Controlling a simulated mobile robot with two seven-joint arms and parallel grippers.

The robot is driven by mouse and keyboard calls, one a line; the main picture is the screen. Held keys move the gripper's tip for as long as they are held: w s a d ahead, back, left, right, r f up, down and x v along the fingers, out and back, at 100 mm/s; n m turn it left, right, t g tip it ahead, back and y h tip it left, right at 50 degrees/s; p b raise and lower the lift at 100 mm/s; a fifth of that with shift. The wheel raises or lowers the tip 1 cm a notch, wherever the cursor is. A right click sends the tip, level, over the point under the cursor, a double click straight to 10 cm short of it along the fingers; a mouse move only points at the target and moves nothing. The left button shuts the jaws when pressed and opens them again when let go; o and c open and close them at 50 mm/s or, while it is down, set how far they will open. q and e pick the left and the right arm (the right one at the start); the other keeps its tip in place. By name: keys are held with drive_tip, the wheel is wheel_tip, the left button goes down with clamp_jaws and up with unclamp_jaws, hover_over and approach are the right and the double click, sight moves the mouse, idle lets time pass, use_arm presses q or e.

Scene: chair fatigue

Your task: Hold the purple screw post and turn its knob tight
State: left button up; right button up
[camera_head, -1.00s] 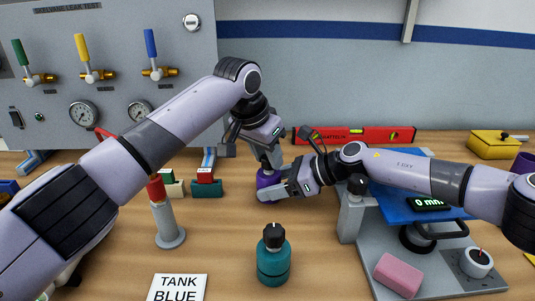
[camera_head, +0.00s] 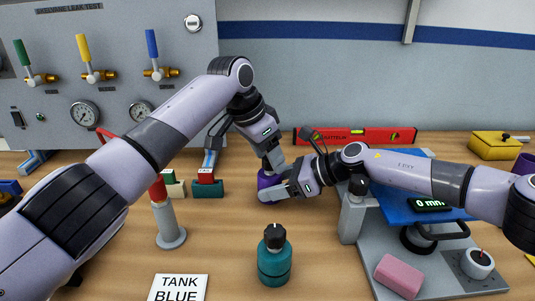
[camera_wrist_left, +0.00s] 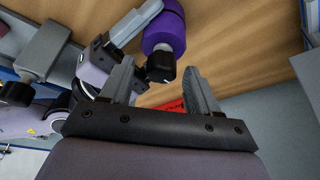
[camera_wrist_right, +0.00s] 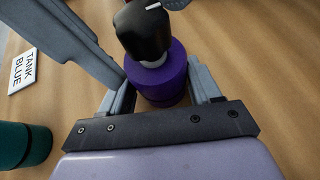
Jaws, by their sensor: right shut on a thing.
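The purple screw post (camera_head: 266,183) stands upright on the table near the middle of the head view. My right gripper (camera_head: 274,189) is shut on its body; in the right wrist view a finger lies on each side of the purple post (camera_wrist_right: 163,88). Its black knob (camera_wrist_right: 143,30) with a white mark is on top. My left gripper (camera_head: 270,165) is above the post, pointing down. In the left wrist view its fingers (camera_wrist_left: 157,88) are spread, with the black knob (camera_wrist_left: 161,66) between them near the tips and gaps visible. The head view hides the knob.
A teal bottle (camera_head: 273,258) with a black knob stands in front, beside a TANK BLUE card (camera_head: 178,287). A red-handled post (camera_head: 168,218) stands left. A grey rig with a blue plate (camera_head: 400,205) is right. A red level (camera_head: 362,136) lies behind.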

use_arm(q)
drive_tip(key=v, duration=1.2)
drive_tip(key=shift+d, duration=0.1)
use_arm(e)
drive_tip(key=o, duration=0.9)
drive_tip(key=shift+c, duration=0.2)
drive_tip(key=shift+d, duration=0.1)
